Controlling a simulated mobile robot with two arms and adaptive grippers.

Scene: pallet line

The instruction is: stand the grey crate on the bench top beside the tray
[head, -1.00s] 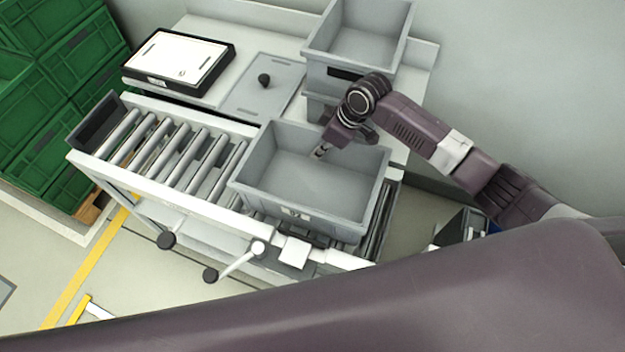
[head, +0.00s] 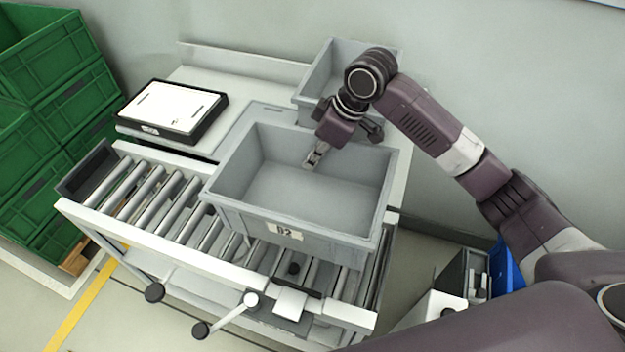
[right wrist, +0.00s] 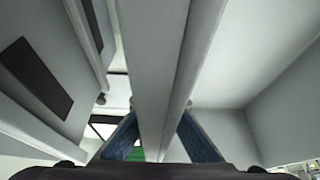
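The grey crate (head: 300,235), labelled 02, hangs level or nearly so above the roller conveyor, with rollers showing beneath its front. My right gripper (head: 313,158) is at its far wall. In the right wrist view the two blue fingers of the right gripper (right wrist: 160,125) sit on either side of the crate wall (right wrist: 155,60), shut on it. A black-rimmed tray (head: 207,130) with a white panel in it lies on the bench top (head: 200,78), left of the crate. My left gripper is not in view.
A second grey crate (head: 318,80) stands at the back right of the bench, behind my right arm. A flat grey plate (head: 240,125) lies between tray and crate, partly hidden. Green crates (head: 60,110) are stacked at left. The roller conveyor (head: 150,195) is bare at left.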

